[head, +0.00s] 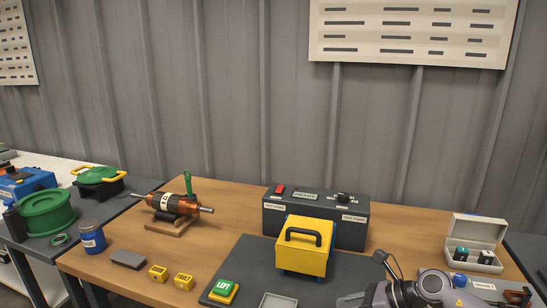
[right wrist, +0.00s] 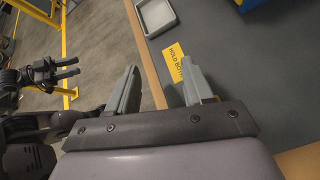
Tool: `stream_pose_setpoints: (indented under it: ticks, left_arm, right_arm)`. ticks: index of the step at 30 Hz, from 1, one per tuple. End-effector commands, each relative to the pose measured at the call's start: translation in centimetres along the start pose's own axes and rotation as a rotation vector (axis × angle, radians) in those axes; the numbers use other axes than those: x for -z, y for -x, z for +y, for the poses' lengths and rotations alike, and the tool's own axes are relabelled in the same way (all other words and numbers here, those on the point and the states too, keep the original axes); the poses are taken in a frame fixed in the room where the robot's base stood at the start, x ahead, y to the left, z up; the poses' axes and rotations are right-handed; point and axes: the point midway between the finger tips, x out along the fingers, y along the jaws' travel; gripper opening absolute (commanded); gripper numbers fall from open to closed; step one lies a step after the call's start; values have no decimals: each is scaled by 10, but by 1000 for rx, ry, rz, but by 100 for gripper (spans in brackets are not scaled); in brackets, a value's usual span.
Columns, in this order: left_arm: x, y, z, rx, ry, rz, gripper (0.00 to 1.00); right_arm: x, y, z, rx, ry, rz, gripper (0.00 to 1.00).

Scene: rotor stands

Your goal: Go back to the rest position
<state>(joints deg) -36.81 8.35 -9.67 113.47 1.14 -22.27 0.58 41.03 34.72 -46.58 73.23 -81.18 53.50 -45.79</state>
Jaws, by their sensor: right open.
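My right gripper (right wrist: 158,82) is open in the right wrist view, its two grey fingers apart with nothing between them. Below the fingers are the table's wooden edge and the dark mat with a yellow label (right wrist: 174,62) that partly reads "HOLD BOTH". In the head view my right gripper (head: 350,299) shows at the bottom right, low at the mat's front, partly cut off by the frame. My left gripper is not in the head view. A dark gripper-like part (right wrist: 68,67) at the left of the right wrist view may be it, but its jaw state is unclear.
The wooden table (head: 225,222) holds a rotor on a stand (head: 172,207), a yellow box with a handle (head: 303,258), a dark test stand (head: 350,212), a green "LEFT" button (head: 224,288) and a grey tray (head: 279,300). An open case (head: 476,231) stands right.

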Motion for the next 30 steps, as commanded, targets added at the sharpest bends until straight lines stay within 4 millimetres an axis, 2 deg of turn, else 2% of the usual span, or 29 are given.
stream_pose_setpoints:
  ticks: [1, 3, 6, 11, 14, 17, 20, 25, 30]
  left_arm:
    - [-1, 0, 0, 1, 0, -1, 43]
    - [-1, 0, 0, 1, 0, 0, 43]
    - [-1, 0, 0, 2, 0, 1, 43]
    - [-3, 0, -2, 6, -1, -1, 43]
    - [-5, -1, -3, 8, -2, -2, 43]
    - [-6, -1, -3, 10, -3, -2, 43]
    - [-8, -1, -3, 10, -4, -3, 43]
    - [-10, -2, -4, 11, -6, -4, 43]
    - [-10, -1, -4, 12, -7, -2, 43]
  right_arm:
    - [0, -15, 20, -43, -98, -83, 51]
    - [-6, -28, 42, -96, -252, -208, 51]
    - [-12, -38, 67, -163, -502, -376, 51]
    - [-9, -38, 86, -247, -947, -616, 51]
    - [4, -32, 88, -282, -1244, -749, 51]
    - [27, -24, 87, -302, -1552, -872, 51]
    - [60, -15, 86, -309, -1868, -984, 51]
    - [135, 0, 95, -282, -2403, -1157, 51]
    - [204, 12, 119, -221, -2844, -1291, 51]
